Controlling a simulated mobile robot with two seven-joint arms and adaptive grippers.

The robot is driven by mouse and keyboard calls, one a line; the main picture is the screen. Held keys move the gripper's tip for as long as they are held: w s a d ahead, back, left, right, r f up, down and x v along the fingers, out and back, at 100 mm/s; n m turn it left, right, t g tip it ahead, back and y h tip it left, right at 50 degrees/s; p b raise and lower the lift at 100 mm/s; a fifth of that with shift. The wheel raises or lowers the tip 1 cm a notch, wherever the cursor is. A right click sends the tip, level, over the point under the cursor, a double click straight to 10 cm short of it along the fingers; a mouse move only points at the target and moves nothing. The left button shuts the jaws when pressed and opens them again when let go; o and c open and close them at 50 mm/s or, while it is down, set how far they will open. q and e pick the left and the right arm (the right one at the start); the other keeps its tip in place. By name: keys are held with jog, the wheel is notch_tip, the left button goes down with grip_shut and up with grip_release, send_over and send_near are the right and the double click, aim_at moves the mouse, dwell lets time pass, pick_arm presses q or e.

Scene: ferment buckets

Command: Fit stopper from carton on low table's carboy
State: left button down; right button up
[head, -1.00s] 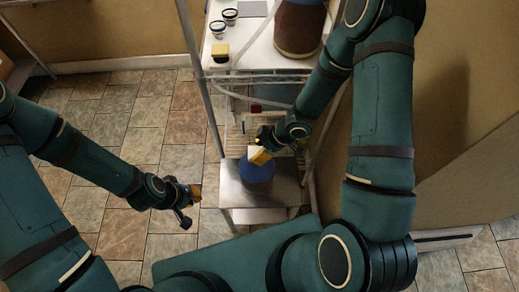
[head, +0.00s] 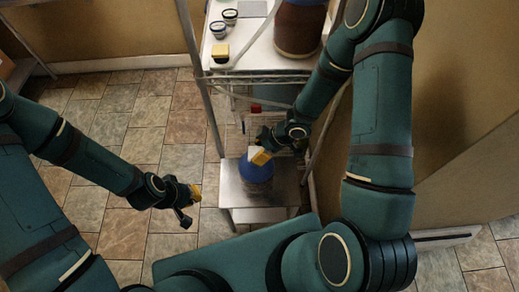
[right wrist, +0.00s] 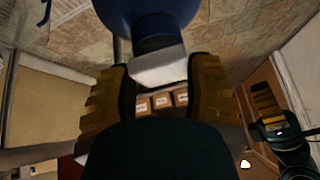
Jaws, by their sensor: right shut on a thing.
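The carboy (head: 257,174) stands upright on the low table (head: 280,197). It has a blue upper part. In the right wrist view its blue body (right wrist: 155,15) and dark neck (right wrist: 157,43) are at the top. My right gripper (head: 260,156) is at the carboy's top. In the right wrist view my right gripper (right wrist: 159,78) is shut on the pale stopper (right wrist: 158,66), which lines up with the neck. I cannot tell if the stopper is inside the mouth. My left gripper (head: 188,204) hangs over the floor, left of the low table; its opening is unclear.
Behind the low table is a metal rack with a white top (head: 243,52). A rack post (head: 206,100) rises at left. The tiled floor on the left is clear.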

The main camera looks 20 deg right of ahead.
jog(key=o, duration=1.5)
jog(key=shift+r+p, duration=3.55)
jog(key=shift+p, duration=0.1)
